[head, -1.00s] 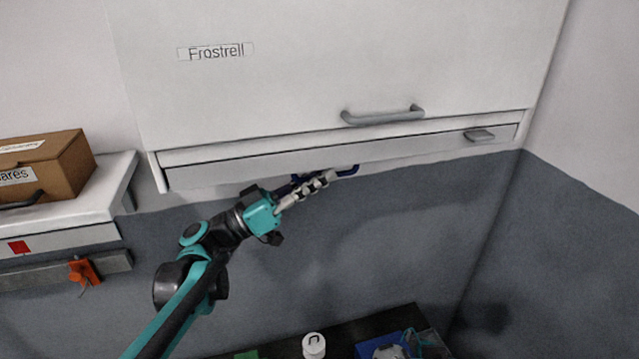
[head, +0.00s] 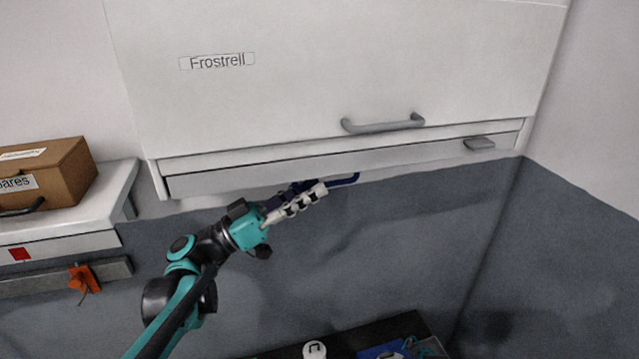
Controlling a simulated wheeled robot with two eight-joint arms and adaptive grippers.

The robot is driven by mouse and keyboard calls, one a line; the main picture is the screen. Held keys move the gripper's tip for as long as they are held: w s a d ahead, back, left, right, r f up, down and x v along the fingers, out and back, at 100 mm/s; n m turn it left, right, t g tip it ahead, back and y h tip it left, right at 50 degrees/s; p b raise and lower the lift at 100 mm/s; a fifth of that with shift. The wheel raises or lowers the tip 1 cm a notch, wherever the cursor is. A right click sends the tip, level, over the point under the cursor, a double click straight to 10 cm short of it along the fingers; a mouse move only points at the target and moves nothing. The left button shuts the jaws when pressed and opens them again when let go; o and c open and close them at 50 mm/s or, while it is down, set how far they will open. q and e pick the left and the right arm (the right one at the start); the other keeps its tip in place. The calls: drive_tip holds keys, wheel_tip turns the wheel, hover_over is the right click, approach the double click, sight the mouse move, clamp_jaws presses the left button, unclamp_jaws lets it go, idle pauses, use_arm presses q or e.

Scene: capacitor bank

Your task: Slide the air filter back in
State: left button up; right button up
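A white cabinet marked "Frostrell" (head: 300,90) hangs on the wall, with a slim panel (head: 330,164) along its bottom. A dark blue handle-like part (head: 345,181) shows just under this panel; it may belong to the air filter, whose body I cannot make out. My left gripper (head: 318,190) reaches up from the lower left, its pale fingers in front of part of the blue piece. The fingers overlap from this side, so I cannot tell if they are open, shut or touching it. My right gripper is out of view.
A brown spares box (head: 48,174) sits on a white shelf (head: 110,190) at the left. An orange tag (head: 83,279) hangs from a rail below. A dark bench (head: 375,335) with a white container (head: 314,349) stands at the bottom. The grey wall between is clear.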

use_arm(q)
drive_tip(key=v, duration=0.9)
